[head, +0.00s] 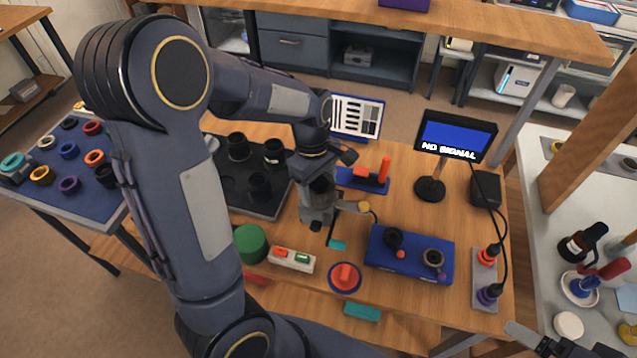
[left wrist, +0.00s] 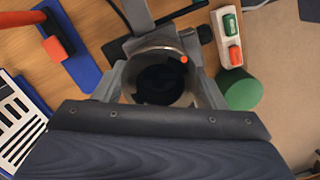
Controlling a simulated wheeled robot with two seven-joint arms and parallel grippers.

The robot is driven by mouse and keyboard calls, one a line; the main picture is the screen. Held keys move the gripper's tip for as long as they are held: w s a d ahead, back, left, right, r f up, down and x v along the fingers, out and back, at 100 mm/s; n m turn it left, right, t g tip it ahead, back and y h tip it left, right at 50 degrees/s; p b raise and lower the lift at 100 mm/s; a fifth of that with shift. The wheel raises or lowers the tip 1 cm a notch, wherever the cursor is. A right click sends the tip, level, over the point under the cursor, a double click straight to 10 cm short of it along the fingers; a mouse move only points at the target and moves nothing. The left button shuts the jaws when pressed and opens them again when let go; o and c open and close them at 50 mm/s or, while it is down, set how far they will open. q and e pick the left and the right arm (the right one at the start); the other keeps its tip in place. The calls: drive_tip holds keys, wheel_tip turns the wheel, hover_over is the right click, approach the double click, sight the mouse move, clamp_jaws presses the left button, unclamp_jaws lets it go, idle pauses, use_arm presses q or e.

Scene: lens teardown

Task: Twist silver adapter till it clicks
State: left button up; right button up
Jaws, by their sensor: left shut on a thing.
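The silver adapter (left wrist: 158,47) is a short metal ring with a red dot on its rim. A dark round part shows inside it in the left wrist view. My left gripper (left wrist: 158,68) has one finger on each side of the ring and is shut on it. In the head view my left gripper (head: 318,208) is above the wooden table, in front of the dark tray; the adapter's underside is hidden there. A grey tip at the lower right corner seems to be my right gripper (head: 543,343), mostly cut off by the frame edge.
A green cylinder (head: 250,243), a white switch box (head: 292,260) and a red knob (head: 345,278) stand nearby in front. A blue box (head: 385,262) with dark parts is to the right. Behind are a dark tray (head: 222,192) of lens parts and a "NO SIGNAL" monitor (head: 455,135).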

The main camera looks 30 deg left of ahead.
use_arm(q)
drive_tip(key=shift+m, duration=1.3)
drive_tip(key=shift+m, duration=1.3)
drive_tip(key=shift+g, duration=0.3)
drive_tip(key=shift+m, duration=0.6)
drive_tip(key=shift+c, duration=1.4)
drive_tip(key=o, duration=1.4)
drive_tip(key=shift+r, duration=0.1)
